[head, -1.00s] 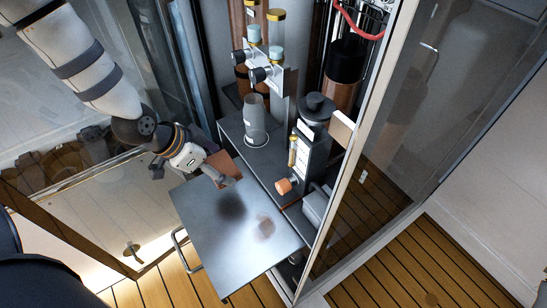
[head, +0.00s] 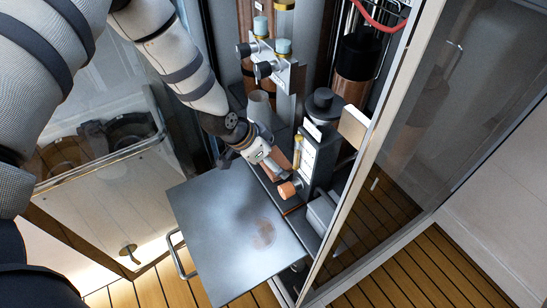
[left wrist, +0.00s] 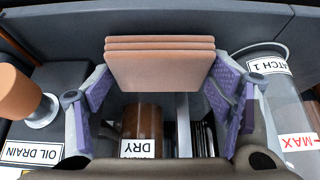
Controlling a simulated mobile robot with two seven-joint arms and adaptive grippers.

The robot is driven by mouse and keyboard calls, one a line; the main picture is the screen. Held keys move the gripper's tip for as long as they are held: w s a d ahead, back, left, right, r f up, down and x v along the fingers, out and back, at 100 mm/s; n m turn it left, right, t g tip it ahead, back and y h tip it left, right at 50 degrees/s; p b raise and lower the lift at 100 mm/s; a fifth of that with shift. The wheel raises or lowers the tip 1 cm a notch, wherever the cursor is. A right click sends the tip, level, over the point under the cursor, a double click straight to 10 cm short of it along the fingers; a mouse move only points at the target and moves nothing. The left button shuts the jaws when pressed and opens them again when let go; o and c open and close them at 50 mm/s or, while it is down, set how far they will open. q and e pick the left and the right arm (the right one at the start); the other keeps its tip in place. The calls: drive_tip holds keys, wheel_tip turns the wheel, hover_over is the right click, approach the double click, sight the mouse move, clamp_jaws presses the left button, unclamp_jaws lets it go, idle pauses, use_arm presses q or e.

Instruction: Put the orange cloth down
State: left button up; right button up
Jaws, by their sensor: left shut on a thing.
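The orange cloth (left wrist: 160,68) is a folded, layered pad. In the left wrist view it sits between the two purple-padded fingers of my left gripper (left wrist: 162,100), which is shut on it. In the head view my left gripper (head: 275,168) is over the dark shelf behind the metal panel, between the clear cylinder and the orange knob. The cloth (head: 282,160) is partly hidden there by the gripper. I cannot tell whether the cloth touches the shelf. My right gripper is not in view.
The grey metal panel (head: 215,225) in front is bare but for a brown stain (head: 262,234). An orange knob (head: 287,189) is close to the gripper. A clear cylinder (left wrist: 285,100) and a brown DRY container (left wrist: 142,125) stand nearby. A glass door (head: 410,130) bounds the right.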

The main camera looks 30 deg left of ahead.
use_arm(q)
drive_tip(key=shift+w+d, duration=0.1)
drive_tip(key=shift+w, duration=0.1)
drive_tip(key=shift+f, duration=0.1)
drive_tip(key=shift+f, duration=0.15)
drive_tip(key=o, duration=1)
